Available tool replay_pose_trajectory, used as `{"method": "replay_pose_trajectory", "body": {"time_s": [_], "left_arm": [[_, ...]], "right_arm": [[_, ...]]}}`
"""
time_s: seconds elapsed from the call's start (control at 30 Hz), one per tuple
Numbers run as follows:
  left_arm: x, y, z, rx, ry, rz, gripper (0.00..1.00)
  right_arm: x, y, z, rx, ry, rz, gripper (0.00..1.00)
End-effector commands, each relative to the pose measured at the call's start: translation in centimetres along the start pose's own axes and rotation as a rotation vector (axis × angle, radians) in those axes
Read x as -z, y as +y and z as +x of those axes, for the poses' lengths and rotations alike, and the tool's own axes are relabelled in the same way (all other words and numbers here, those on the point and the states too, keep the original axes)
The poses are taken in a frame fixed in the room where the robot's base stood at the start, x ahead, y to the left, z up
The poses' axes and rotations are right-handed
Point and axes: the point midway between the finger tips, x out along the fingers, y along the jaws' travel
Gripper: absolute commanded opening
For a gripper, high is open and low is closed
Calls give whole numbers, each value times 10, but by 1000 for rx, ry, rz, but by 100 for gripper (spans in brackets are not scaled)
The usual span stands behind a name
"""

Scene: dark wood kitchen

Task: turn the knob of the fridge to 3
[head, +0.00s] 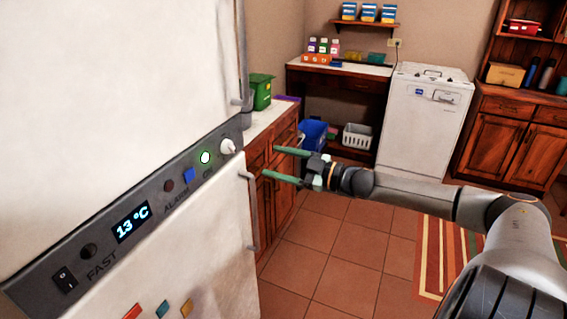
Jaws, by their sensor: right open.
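The white fridge (110,90) fills the left of the head view. Its dark control panel (60,270) runs between the upper and lower doors. A white knob (227,147) sits at the panel's right end; its number markings are not readable. A lit green light (205,157) is beside it, above the word ON. The display (131,223) reads 13 °C. My right gripper (270,163) has green fingers spread apart with nothing between them. It is to the right of the knob and apart from it, with the fingertips pointing left towards the fridge. My left gripper is not in view.
Fridge door handles (251,210) stick out near my right gripper. A wooden counter (268,120) with a green bin (261,92) stands behind. A white appliance (425,118) is at the back. Tiled floor (345,250) is clear beside a striped rug (440,260).

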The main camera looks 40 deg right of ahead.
Motion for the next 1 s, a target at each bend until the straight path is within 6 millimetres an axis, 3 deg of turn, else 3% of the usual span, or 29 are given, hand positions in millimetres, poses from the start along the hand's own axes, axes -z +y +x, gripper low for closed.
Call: {"method": "replay_pose_trajectory", "body": {"time_s": [0.3,1.0], "left_arm": [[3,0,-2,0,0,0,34],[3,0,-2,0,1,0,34]], "right_arm": [[1,0,-11,2,0,0,73],[-4,-5,-13,0,-6,8,73]]}}
